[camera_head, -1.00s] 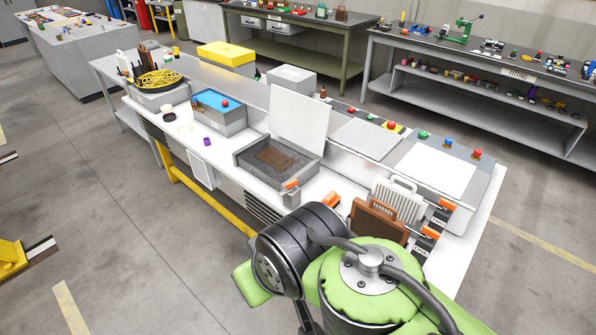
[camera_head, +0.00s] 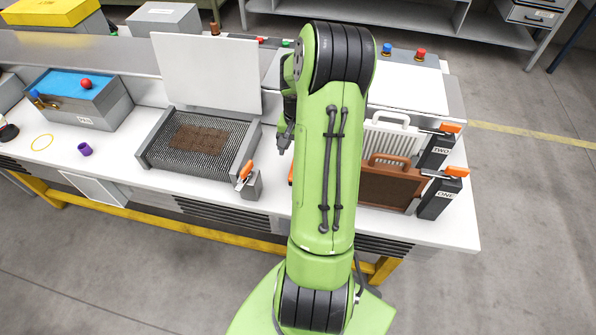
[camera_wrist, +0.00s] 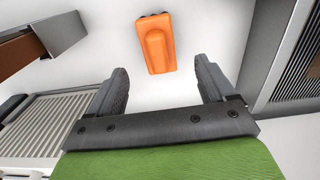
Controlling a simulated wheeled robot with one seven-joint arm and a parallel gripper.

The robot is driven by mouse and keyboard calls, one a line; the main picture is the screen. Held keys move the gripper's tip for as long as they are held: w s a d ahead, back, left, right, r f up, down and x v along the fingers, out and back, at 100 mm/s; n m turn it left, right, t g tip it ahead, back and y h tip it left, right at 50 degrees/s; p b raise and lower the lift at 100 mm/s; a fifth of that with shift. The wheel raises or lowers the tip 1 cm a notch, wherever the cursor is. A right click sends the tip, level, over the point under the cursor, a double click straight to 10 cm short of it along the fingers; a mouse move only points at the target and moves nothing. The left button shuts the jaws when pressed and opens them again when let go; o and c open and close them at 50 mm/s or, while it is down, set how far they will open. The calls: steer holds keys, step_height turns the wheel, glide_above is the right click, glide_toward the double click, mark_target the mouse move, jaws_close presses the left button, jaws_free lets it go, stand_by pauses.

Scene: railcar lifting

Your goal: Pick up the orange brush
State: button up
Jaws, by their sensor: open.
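The orange brush (camera_wrist: 155,45) lies on the white bench top in the wrist view, near the top middle. It is a rounded orange block with a dark edge at its far end. My gripper (camera_wrist: 160,68) is open and empty, with its two dark fingers apart. The brush lies beyond the fingertips, roughly in line with the gap between them. In the head view only an orange sliver of the brush (camera_head: 291,172) shows beside my green arm, which hides the rest. A small part of my gripper (camera_head: 284,138) shows left of the arm.
A grey tray with a mesh bed (camera_head: 200,145) and an orange-handled clamp (camera_head: 244,172) stand left of my arm. A brown frame (camera_head: 393,188), a white ribbed panel (camera_head: 388,143) and dark holders labelled ONE (camera_head: 440,197) and TWO (camera_head: 435,151) stand to the right.

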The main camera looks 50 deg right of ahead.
steer(key=f, duration=0.2)
steer(key=shift+s+a+f, duration=0.15)
steer(key=shift+s+f, duration=0.2)
steer(key=shift+f, duration=0.05)
steer(key=f, duration=0.2)
steer(key=f+b, duration=0.1)
steer(key=f, duration=0.2)
steer(key=shift+w+f, duration=0.2)
steer(key=shift+f, duration=0.05)
steer(key=shift+c, duration=0.3)
steer(key=c, duration=1.1)
steer(key=shift+o, duration=0.2)
step_height(320, 180, up, 10)
steer(key=shift+r+p, duration=0.1)
steer(key=shift+p, duration=0.75)
steer(key=o, duration=0.5)
steer(key=shift+c, duration=1.5)
